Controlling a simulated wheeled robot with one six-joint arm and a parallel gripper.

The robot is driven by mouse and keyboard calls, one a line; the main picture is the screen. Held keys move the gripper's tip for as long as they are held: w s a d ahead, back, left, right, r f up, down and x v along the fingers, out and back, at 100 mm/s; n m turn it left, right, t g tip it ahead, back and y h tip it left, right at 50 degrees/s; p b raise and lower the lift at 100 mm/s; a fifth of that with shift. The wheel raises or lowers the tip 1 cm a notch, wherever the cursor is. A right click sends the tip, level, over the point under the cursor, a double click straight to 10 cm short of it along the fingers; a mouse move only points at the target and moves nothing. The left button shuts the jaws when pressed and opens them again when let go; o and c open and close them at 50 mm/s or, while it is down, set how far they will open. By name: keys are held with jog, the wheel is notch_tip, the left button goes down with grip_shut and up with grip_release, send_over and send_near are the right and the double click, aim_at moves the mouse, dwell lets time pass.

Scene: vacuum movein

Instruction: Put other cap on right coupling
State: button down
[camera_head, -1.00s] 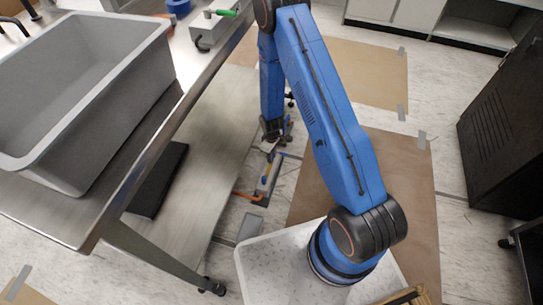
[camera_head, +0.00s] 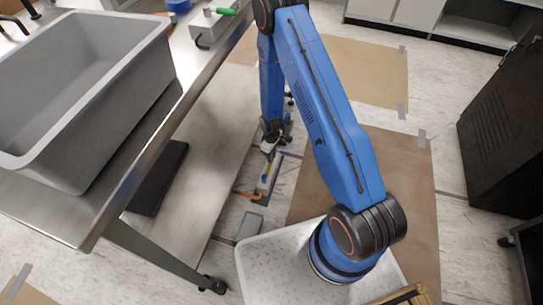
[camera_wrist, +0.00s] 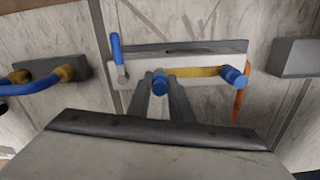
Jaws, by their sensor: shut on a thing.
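My gripper (camera_wrist: 168,98) is shut on a blue cap (camera_wrist: 160,83) in the wrist view, with the cap at its fingertips. The cap is in front of a pale fixture bar (camera_wrist: 187,58) with a yellow bar (camera_wrist: 196,71); whether it touches the fixture, I cannot tell. Another blue cap (camera_wrist: 234,76) is at the right end of the yellow bar. A blue lever (camera_wrist: 117,52) stands at the fixture's left end. In the head view, my gripper (camera_head: 268,147) is just above the fixture (camera_head: 267,178), low beside the steel table. Any coupling behind the held cap is hidden.
A blue hose with brass fittings (camera_wrist: 40,80) lies left of the fixture, and a grey block (camera_wrist: 297,57) stands right. An orange hose (camera_wrist: 238,104) hangs by the right cap. The steel table (camera_head: 150,140) with a grey basin (camera_head: 135,85) borders my arm.

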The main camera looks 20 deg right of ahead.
jog(key=shift+f, duration=0.55)
dwell(2.9)
jog(key=c, duration=1)
grip_release()
jog(key=shift+c, duration=0.2)
jog(key=shift+r, duration=0.15)
notch_tip(320, 180, up, 16)
dwell(0.9)
dwell(0.4)
